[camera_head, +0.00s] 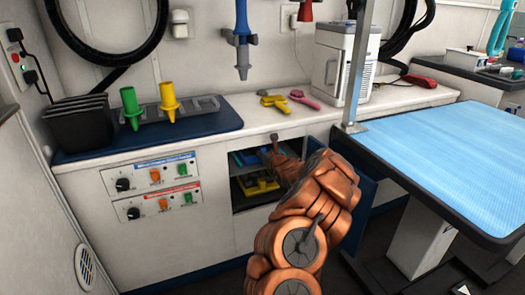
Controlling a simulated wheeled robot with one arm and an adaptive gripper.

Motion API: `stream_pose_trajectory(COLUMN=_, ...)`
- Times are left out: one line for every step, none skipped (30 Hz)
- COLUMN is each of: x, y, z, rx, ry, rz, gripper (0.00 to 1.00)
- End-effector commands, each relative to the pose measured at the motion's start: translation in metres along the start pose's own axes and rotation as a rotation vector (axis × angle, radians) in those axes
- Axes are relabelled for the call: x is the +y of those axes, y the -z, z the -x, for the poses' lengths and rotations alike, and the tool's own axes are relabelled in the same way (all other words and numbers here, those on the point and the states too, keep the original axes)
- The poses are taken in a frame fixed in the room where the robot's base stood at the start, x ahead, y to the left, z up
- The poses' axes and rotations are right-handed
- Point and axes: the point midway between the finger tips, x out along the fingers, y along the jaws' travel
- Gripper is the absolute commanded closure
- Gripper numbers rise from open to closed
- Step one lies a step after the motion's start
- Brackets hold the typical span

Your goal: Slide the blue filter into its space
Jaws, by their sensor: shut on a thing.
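An open compartment (234,201) sits in the white cabinet front below the counter. A flat blue piece that looks like the blue filter (246,157) shows in its upper part, partly inside the opening. My gripper (272,154) is at the mouth of the compartment, at the right end of the blue piece, and appears shut on it. My copper arm hides much of the gripper, the grip and the right side of the opening. I cannot tell how deep the filter sits. A yellow and black piece (256,186) lies in the lower part of the compartment.
A dark blue cabinet door (367,190) stands open to the right of the opening. A grooming table (450,160) with a light blue top and its metal post (358,65) are close on the right. Yellow and pink tools (303,99) lie on the counter above.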

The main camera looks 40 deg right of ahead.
Motion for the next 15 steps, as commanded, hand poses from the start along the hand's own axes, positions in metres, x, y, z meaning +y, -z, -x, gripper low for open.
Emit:
stream_pose_trajectory(x=0.0000, y=0.0012, z=-0.0001, rx=-0.001, ry=0.000, rz=0.000, gripper=1.00)
stream_pose_trajectory(x=-0.0001, y=0.0017, z=-0.0001, rx=-0.001, ry=0.000, rz=0.000, gripper=1.00)
stream_pose_trajectory(x=-0.0003, y=0.0023, z=0.0000, rx=-0.001, ry=0.001, rz=-0.001, gripper=1.00)
stream_pose_trajectory(x=-0.0005, y=0.0026, z=0.0001, rx=-0.001, ry=0.001, rz=-0.001, gripper=1.00)
stream_pose_trajectory(x=-0.0005, y=0.0028, z=0.0002, rx=-0.001, ry=0.001, rz=-0.001, gripper=1.00)
stream_pose_trajectory(x=-0.0006, y=0.0027, z=0.0002, rx=-0.001, ry=0.001, rz=-0.001, gripper=1.00)
stream_pose_trajectory(x=-0.0005, y=0.0028, z=0.0002, rx=-0.001, ry=0.001, rz=-0.001, gripper=1.00)
stream_pose_trajectory(x=-0.0005, y=0.0027, z=0.0002, rx=-0.001, ry=0.001, rz=-0.001, gripper=1.00)
stream_pose_trajectory(x=-0.0005, y=0.0027, z=0.0002, rx=0.000, ry=0.001, rz=-0.001, gripper=1.00)
stream_pose_trajectory(x=-0.0005, y=0.0027, z=0.0002, rx=0.000, ry=0.001, rz=-0.001, gripper=1.00)
stream_pose_trajectory(x=-0.0005, y=0.0027, z=0.0002, rx=0.000, ry=0.001, rz=-0.001, gripper=0.68)
stream_pose_trajectory(x=-0.0005, y=0.0027, z=0.0002, rx=0.000, ry=0.001, rz=-0.001, gripper=0.64)
stream_pose_trajectory(x=-0.0004, y=0.0027, z=0.0002, rx=0.000, ry=0.001, rz=-0.001, gripper=0.61)
stream_pose_trajectory(x=-0.0004, y=0.0028, z=0.0002, rx=0.000, ry=0.001, rz=-0.001, gripper=0.58)
stream_pose_trajectory(x=-0.0004, y=0.0028, z=0.0002, rx=0.000, ry=0.001, rz=-0.001, gripper=0.54)
